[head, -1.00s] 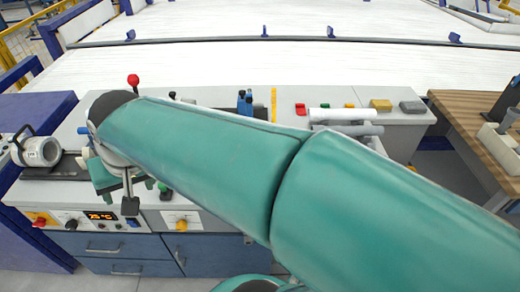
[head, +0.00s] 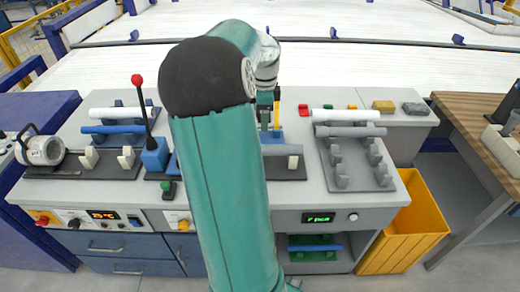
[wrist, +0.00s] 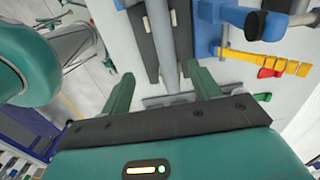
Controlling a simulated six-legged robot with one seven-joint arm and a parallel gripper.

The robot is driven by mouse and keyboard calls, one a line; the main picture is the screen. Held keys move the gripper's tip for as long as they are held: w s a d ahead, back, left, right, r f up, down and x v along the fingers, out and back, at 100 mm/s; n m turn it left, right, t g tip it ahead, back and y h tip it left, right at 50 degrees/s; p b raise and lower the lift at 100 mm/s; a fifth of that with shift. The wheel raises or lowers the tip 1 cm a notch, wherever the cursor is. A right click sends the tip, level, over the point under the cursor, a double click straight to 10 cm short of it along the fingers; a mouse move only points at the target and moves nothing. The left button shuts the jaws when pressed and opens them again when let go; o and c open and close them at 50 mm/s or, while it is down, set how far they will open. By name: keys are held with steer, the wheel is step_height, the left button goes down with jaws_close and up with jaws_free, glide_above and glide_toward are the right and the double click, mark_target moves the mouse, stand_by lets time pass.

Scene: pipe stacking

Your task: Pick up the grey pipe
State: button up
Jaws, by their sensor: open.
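The grey pipe (head: 350,131) lies across the far part of a grey rack (head: 338,183) on the bench, right of centre in the head view. A white pipe (head: 345,115) lies parallel just behind it. My gripper (head: 270,124) points down left of the grey pipe, apart from it, and is partly hidden by my arm. In the wrist view its two green fingers (wrist: 161,78) are spread with nothing held. Grey bars over dark plates (wrist: 180,35) run beyond the fingertips; I cannot tell whether one is the grey pipe.
A blue lever box (head: 154,155) with a tall red-knobbed stick stands left of my arm. White and blue pipes (head: 118,129) lie on holders farther left. Yellow and grey blocks (head: 383,106) sit at the back right. A yellow bin (head: 411,225) stands at the bench's right end.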

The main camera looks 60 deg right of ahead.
mark_target(264, 146)
step_height(264, 146, down, 9)
steer(key=shift+s+d+r, duration=0.1)
steer(key=shift+d, duration=0.05)
steer(key=f, duration=0.5)
steer(key=shift+w+d, duration=0.2)
steer(key=shift+w, duration=0.1)
steer(key=c, duration=1.1)
